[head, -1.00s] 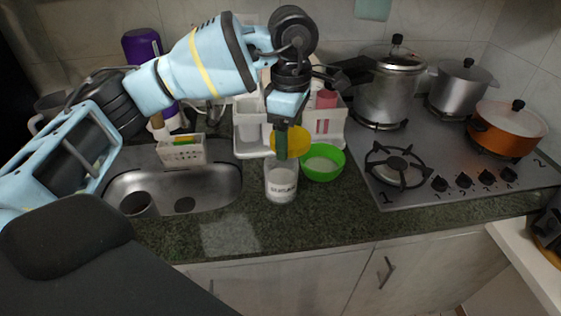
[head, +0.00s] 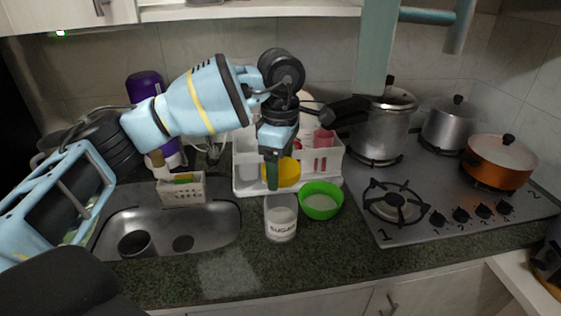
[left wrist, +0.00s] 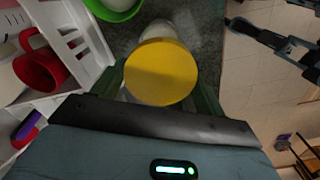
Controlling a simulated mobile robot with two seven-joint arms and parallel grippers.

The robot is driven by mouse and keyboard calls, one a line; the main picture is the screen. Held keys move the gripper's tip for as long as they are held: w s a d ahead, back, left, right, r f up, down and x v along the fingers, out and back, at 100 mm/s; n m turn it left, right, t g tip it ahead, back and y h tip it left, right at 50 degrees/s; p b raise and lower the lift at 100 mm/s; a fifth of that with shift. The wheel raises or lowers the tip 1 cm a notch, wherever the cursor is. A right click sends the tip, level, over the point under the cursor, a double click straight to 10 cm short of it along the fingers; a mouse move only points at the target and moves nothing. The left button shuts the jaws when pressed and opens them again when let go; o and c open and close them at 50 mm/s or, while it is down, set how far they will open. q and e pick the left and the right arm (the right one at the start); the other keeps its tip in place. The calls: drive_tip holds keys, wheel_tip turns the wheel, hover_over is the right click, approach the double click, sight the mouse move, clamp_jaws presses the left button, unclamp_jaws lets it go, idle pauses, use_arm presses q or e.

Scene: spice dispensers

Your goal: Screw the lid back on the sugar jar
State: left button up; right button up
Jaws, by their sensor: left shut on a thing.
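The yellow lid (head: 288,172) is held between the green fingers of my left gripper (head: 272,178). The gripper is shut on it, and one finger hides part of it in the head view. In the left wrist view the lid (left wrist: 160,72) is a flat round disc between the fingers (left wrist: 160,85). The clear sugar jar (head: 281,224), labelled SUGAR and partly filled with white, stands upright and uncovered on the counter. The lid is above the jar's rim in the head view, apparently apart from it. In the left wrist view the lid hides most of the jar (left wrist: 157,31).
A green bowl (head: 321,203) stands close to the jar's right. A white rack (head: 245,182) is behind, the sink (head: 215,218) left, and the stove (head: 400,236) right. Counter in front of the jar is clear. A dark jointed part, perhaps my right arm, shows in the left wrist view.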

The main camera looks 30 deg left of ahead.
sight(280, 191)
use_arm(q)
drive_tip(key=shift+f+b, duration=0.55)
drive_tip(key=shift+f, duration=2.05)
drive_tip(key=shift+r, duration=0.1)
use_arm(e)
drive_tip(key=shift+s+a+f, duration=0.1)
drive_tip(key=shift+s+f, duration=0.4)
drive_tip(key=shift+f, duration=0.25)
use_arm(q)
drive_tip(key=shift+f, duration=1.05)
use_arm(e)
drive_tip(key=shift+s+f+g, duration=0.3)
drive_tip(key=shift+f, duration=0.15)
